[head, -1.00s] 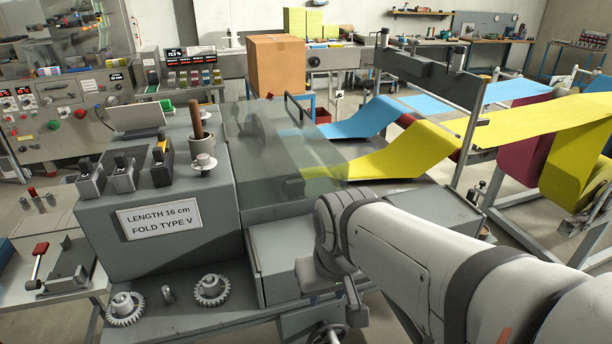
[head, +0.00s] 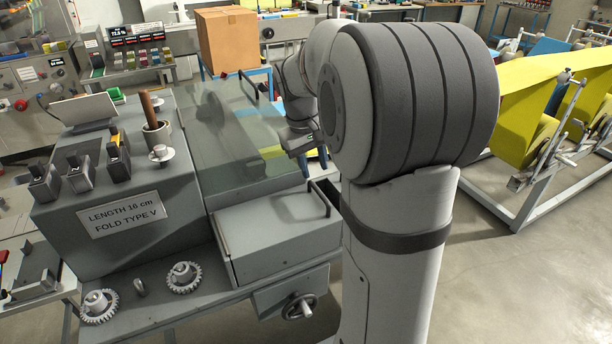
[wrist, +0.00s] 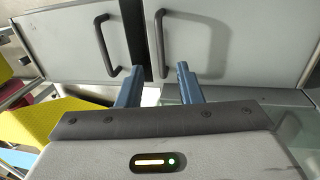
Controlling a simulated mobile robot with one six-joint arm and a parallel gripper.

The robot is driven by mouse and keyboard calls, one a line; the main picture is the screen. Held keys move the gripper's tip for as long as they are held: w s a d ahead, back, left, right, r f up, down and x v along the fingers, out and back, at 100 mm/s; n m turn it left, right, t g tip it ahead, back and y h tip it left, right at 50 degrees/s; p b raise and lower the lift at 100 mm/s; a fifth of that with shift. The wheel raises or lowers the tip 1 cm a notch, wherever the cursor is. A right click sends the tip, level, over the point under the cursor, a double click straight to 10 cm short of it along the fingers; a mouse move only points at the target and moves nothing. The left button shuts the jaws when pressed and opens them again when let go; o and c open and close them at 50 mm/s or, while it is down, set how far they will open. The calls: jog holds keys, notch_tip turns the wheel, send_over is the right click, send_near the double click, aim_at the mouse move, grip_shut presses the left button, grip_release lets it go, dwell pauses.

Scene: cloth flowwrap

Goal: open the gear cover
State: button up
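A grey flat cover (head: 270,235) with a black bar handle (head: 325,200) lies at the front of the machine in the head view; I take it for the gear cover. It looks closed. In the wrist view the same cover (wrist: 240,40) is at the right, with its handle (wrist: 160,42) along its left edge. My gripper (wrist: 160,72) is open, its two blue-grey fingers on either side of the handle's near end as seen from the wrist; contact cannot be told. In the head view my gripper (head: 308,165) is partly hidden by my arm.
A second grey panel (wrist: 60,45) with its own handle (wrist: 103,45) lies across a narrow gap. A see-through cover (head: 235,140) is behind the grey cover. Loose gears (head: 183,278), a handwheel (head: 300,306) and a yellow web (head: 550,85) are near.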

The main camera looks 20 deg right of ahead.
aim_at(320, 193)
jog(key=f, duration=0.3)
jog(key=d+f, duration=0.1)
jog(key=f, duration=0.3)
jog(key=shift+d+f, duration=0.1)
jog(key=shift+d, duration=0.1)
grip_shut()
dwell(0.4)
